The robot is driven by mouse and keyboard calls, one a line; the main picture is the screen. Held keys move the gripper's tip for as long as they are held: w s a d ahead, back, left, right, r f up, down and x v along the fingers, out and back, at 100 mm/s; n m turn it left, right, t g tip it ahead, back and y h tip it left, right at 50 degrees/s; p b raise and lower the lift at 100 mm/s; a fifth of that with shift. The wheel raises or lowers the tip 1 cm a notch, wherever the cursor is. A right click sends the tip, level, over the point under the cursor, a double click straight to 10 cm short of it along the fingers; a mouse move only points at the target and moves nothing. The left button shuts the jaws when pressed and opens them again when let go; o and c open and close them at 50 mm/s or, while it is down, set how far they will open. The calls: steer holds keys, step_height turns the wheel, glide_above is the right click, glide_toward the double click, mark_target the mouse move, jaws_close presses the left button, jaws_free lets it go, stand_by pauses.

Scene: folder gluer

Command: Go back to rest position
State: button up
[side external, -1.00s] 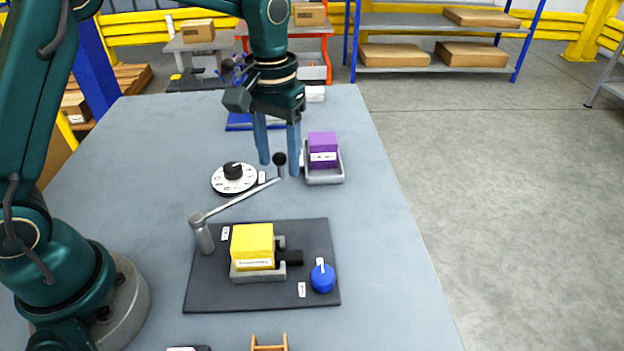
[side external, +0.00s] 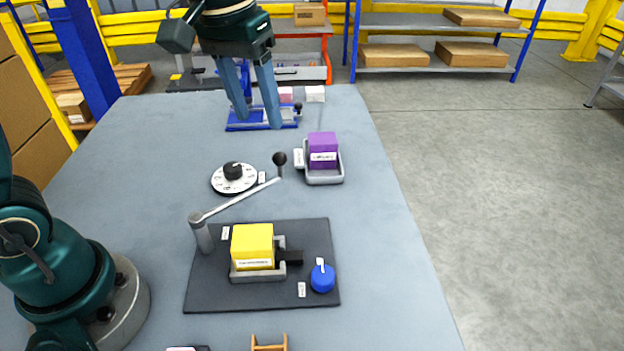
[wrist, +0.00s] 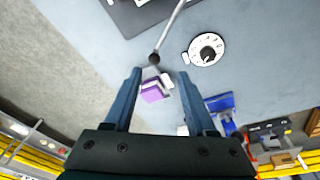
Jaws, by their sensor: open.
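My gripper (side external: 259,108) is open and empty in the upper part of the side external view, raised above the far end of the table. Its blue fingers point down, with the blue fixture (side external: 246,122) behind them. In the wrist view the gripper (wrist: 162,78) shows its two fingers spread apart, with the purple block (wrist: 152,93) seen between them at a distance. The purple block (side external: 322,148) sits in a grey tray (side external: 325,179) at the table's right side. The lever (side external: 240,199) with a black knob slants from its grey post towards that tray.
A yellow block (side external: 252,242) sits in a grey holder on a dark plate (side external: 210,295) with a blue knob (side external: 322,278). A white dial (side external: 234,178) lies left of the tray. Pink and white blocks (side external: 315,94) stand at the far edge.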

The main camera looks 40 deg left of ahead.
steer(key=s+r+t, duration=0.2)
steer(key=s, duration=0.6)
steer(key=s+f+m+t, duration=0.1)
steer(key=s+f+m, duration=0.1)
steer(key=s+f, duration=0.3)
steer(key=shift+s+a+t, duration=0.25)
steer(key=shift+a+t, duration=0.05)
steer(key=shift+a, duration=0.15)
stand_by(0.6)
